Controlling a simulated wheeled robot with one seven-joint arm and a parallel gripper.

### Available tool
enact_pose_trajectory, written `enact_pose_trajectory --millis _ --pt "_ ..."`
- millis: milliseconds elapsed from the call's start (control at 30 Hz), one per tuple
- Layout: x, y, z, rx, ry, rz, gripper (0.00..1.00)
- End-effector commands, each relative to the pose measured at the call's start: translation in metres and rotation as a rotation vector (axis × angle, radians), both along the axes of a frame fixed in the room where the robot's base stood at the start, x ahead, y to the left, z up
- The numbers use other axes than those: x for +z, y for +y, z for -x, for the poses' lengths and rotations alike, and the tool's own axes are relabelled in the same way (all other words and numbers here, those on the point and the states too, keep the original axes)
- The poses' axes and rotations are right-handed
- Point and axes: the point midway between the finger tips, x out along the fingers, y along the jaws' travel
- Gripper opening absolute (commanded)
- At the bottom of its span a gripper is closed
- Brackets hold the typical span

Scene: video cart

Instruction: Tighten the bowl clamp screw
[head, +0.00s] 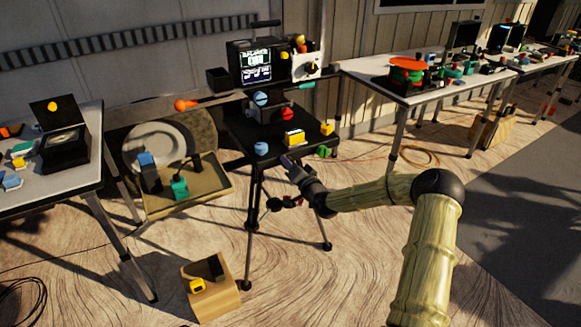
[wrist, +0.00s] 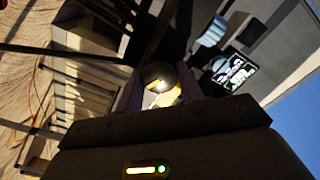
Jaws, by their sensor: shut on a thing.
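My gripper (head: 288,162) is at the front edge of the black-topped stand (head: 233,128), at the end of my arm coming from the lower right. In the wrist view my gripper (wrist: 160,92) is shut on a round dark knob (wrist: 157,72) with a bright highlight and some yellow below it. The knob seems to be the bowl clamp screw, but its threads and seat are hidden. In the head view the gripper and stand edge hide the knob. I cannot tell how tight it is.
A tan tray (head: 215,203) lies left, a wooden box (head: 212,290) in front. White tables (head: 437,90) stand right. Open floor lies at front centre.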

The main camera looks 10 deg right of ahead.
Motion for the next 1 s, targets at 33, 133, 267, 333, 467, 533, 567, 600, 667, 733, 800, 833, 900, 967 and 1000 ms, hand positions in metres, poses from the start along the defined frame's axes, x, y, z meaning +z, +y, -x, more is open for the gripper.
enact_pose_trajectory --millis 33,133,267,333,467,533,567,600,667,733,800,833,900,967,1000 --pt "-0.0022 -0.0013 0.0003 -0.002 0.016 -0.042 0.14" --pt "-0.0027 -0.0017 0.0004 -0.002 0.046 -0.133 0.14" --pt "-0.0034 -0.0016 0.0003 -0.003 0.085 -0.251 0.14" --pt "-0.0032 -0.0019 0.0003 -0.003 0.105 -0.314 0.14" --pt "-0.0041 -0.0017 0.0003 -0.002 0.144 -0.433 0.14" --pt "-0.0041 -0.0019 0.0003 -0.002 0.163 -0.495 0.14" --pt "-0.0042 -0.0021 0.0004 -0.003 0.172 -0.523 0.14" --pt "-0.0047 -0.0022 0.0003 -0.003 0.184 -0.558 0.14" --pt "-0.0049 -0.0018 0.0004 -0.002 0.202 -0.612 0.14" --pt "-0.0049 -0.0017 0.0003 -0.002 0.221 -0.673 0.14" --pt "-0.0054 -0.0020 0.0004 -0.003 0.239 -0.729 0.14" --pt "-0.0053 -0.0020 0.0004 -0.002 0.247 -0.750 0.14" --pt "-0.0054 -0.0018 0.0004 -0.002 0.263 -0.799 0.14" --pt "-0.0055 -0.0015 0.0004 -0.002 0.275 -0.836 0.14" --pt "-0.0053 -0.0014 0.0004 -0.002 0.282 -0.857 0.14"
